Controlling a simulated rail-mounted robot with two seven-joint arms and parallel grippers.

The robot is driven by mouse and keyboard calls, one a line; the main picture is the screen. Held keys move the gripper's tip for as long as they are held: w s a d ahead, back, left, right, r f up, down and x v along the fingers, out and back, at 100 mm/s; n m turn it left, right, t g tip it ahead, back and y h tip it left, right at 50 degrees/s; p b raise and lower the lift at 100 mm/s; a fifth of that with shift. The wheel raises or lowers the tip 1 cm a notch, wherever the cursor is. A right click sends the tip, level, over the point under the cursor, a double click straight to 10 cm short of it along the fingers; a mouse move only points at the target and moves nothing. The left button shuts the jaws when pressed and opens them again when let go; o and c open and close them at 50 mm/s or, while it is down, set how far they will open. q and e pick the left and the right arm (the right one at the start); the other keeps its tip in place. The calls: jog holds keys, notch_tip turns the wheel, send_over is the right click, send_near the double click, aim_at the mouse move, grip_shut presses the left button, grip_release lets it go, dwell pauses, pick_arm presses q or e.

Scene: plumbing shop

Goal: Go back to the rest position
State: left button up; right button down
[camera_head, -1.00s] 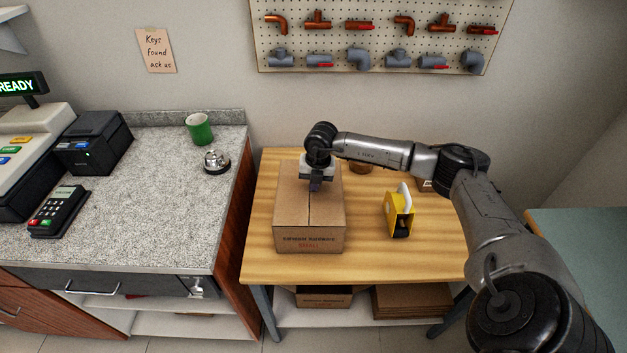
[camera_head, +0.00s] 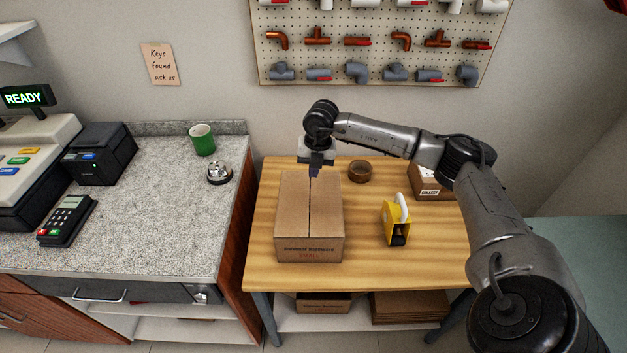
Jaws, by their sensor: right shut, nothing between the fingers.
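My right arm comes in from the right and reaches over the wooden table (camera_head: 375,275). My right gripper (camera_head: 314,172) points down above the far part of a closed cardboard box (camera_head: 310,220). It is shut and holds nothing. Its tips overlap the box's far edge in the picture; the exact gap is hard to tell. My left gripper is not in view.
A yellow tape dispenser (camera_head: 394,222) stands right of the box. A brown tape roll (camera_head: 360,171) and a smaller carton (camera_head: 431,183) are at the table's back. The counter at left holds a bell (camera_head: 219,173), a green mug (camera_head: 202,140) and a card terminal (camera_head: 66,220).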

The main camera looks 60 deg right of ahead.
jog(key=shift+r, duration=1.65)
